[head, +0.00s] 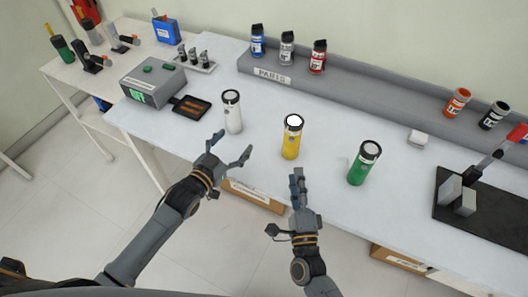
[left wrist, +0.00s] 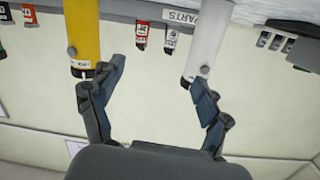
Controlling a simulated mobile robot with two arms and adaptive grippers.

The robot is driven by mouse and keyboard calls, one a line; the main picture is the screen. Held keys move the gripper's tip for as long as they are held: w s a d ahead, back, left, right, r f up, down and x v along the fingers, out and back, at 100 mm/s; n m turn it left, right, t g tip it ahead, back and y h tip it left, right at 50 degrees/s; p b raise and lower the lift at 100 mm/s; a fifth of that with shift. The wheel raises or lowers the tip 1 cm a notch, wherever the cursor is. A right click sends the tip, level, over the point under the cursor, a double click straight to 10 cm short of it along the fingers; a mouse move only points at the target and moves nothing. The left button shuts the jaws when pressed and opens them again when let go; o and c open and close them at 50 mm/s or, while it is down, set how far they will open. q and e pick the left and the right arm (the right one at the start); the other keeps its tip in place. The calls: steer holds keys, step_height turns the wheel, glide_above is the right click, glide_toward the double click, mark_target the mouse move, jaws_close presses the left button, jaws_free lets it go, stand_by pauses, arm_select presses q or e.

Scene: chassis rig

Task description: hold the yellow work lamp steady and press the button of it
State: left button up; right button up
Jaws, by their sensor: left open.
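The yellow work lamp (head: 291,140) stands upright on the white table, between a white lamp (head: 232,112) and a green lamp (head: 363,163). Its top face looks bright white. My left gripper (head: 233,146) is open and empty at the table's front edge, in front of the white lamp and left of the yellow one. In the upside-down left wrist view, the yellow lamp (left wrist: 85,35) is beyond the left finger and the white lamp (left wrist: 207,40) beyond the right finger. My right gripper (head: 297,182) is just in front of the yellow lamp, apart from it; its fingers look edge-on.
A grey raised shelf (head: 360,86) at the back carries several spray cans. A grey box (head: 153,83) and a small black tray (head: 190,107) lie left. A black plate (head: 480,218) with a metal fixture lies right. Table around the yellow lamp is clear.

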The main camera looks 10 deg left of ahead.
mark_target(299, 117)
arm_select(q)
steer(key=s+d+r+h, duration=0.3)
steer(key=s+d+r, duration=0.2)
steer(key=d, duration=0.5)
steer(key=x, duration=1.3)
steer(key=shift+d+f, duration=0.15)
steer(key=shift+f, duration=0.1)
steer(key=shift+c, duration=0.2)
steer(key=c, duration=1.5)
arm_select(e)
jaws_close()
